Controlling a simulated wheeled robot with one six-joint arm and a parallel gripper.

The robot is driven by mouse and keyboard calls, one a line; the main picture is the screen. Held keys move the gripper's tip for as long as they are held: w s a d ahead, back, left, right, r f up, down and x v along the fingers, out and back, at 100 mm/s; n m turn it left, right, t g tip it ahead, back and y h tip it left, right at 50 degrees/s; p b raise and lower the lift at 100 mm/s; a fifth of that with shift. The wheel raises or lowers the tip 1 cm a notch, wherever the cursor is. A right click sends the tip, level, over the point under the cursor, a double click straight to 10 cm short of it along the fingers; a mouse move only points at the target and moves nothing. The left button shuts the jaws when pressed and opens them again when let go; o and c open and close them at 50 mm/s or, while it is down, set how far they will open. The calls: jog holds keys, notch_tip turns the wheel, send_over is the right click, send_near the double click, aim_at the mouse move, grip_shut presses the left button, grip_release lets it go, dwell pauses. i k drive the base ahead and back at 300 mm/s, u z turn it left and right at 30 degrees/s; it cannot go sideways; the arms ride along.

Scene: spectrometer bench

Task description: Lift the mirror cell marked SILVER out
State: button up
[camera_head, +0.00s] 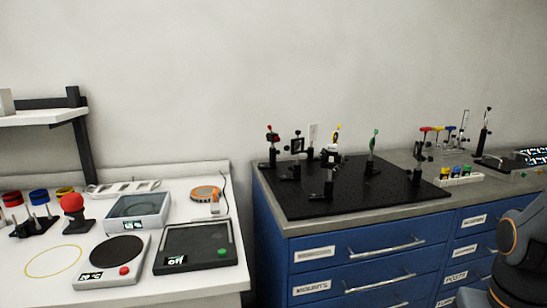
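I cannot make out a mirror cell marked SILVER from here. A blue drawer cabinet (345,262) has several drawers with white labels. One lower label (312,287) seems to read MOUNTS, and another (455,278) seems to read POSTS; the others are too small to read. All the drawers in view look closed. Several small mounted optics stand on a black breadboard (400,190) on the cabinet, with red, yellow and green tops. My gripper is not in view; only a dark part of my arm shows at the lower right.
A white table (215,275) at left holds a hotplate-like device (113,262), a dark-topped box (197,248), a scale-like box (138,213) and a red knob (72,202). A white shelf (40,117) hangs above. Posts and a small rack (460,178) stand right of the breadboard.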

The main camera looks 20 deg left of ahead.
aim_at(332, 149)
jog(key=u, duration=0.1)
jog(key=i, duration=1)
